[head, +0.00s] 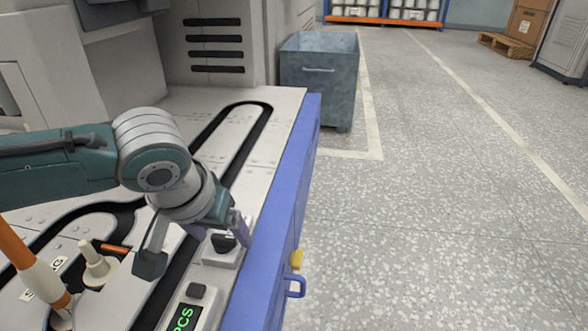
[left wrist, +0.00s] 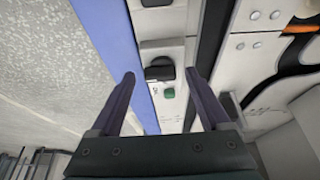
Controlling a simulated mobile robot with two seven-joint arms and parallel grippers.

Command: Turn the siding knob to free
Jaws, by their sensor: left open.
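The siding knob (head: 223,243) is a black knob on a small pale box near the table's blue right edge. It also shows in the left wrist view (left wrist: 160,69), where it lies between the fingertips as seen from the wrist. A small green spot (left wrist: 169,93) is beside it on the plate. My left gripper (head: 220,229) is open, with its fingers over the knob area. In the left wrist view its two purple fingers (left wrist: 160,76) stand apart on either side of the knob. I cannot tell whether they touch it. My right gripper is not in view.
A dark curved track (head: 237,125) runs through the pale table top. A green display (head: 184,318) is in front. A grey bin (head: 320,75) stands on the floor beyond.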

